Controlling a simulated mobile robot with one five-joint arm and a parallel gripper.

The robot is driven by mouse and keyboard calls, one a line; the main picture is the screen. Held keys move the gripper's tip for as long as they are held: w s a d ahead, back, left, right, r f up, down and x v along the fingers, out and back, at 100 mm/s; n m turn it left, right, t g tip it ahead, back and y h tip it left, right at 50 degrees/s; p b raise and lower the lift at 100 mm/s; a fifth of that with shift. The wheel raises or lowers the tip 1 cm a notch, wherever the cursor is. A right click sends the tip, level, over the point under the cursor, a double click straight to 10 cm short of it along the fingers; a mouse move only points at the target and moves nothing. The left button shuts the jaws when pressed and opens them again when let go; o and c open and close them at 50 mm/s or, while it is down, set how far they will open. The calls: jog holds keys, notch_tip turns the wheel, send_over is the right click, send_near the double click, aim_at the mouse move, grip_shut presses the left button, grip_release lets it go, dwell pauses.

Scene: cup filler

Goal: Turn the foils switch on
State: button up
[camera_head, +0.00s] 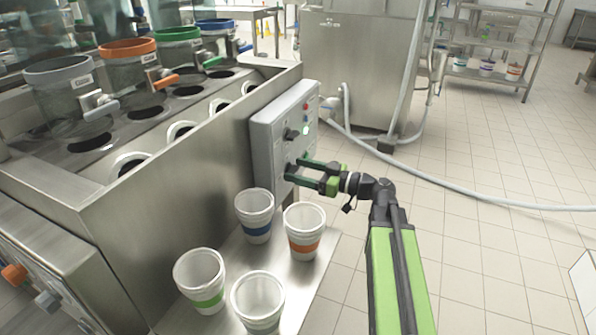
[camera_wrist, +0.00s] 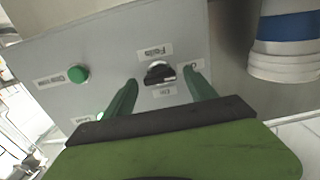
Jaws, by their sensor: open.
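The foils switch is a dark rotary knob (camera_wrist: 158,73) on a grey control panel, with a "Foils" label beside it in the wrist view. Smaller labels sit around the knob; their small print is hard to read, so I cannot tell its setting. My gripper (camera_wrist: 160,78) is open, its two green fingers on either side of the knob. I cannot tell whether they touch it. In the head view my gripper (camera_head: 294,169) reaches the lower part of the control panel (camera_head: 265,135), and its fingers hide part of the lower knob.
Another dark knob (camera_head: 291,134) sits higher on the panel. A green round button or light (camera_wrist: 78,73) is left of the switch in the wrist view. A blue-banded cup (camera_head: 254,212) and several other white cups stand on a metal shelf (camera_head: 318,262) below. Floor at right is mostly clear.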

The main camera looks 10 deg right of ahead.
jog(key=shift+a, duration=0.1)
jog(key=c, duration=1.4)
jog(key=shift+w, duration=0.1)
jog(key=shift+m, duration=0.3)
jog(key=m, duration=0.3)
jog(key=shift+m, duration=0.4)
jog(key=m, duration=0.4)
jog(key=shift+w+d, duration=0.15)
jog(key=shift+d, duration=0.05)
jog(key=m, duration=0.5)
jog(key=shift+f, duration=0.1)
jog(key=shift+f+m, duration=0.1)
jog(key=shift+m, duration=2.2)
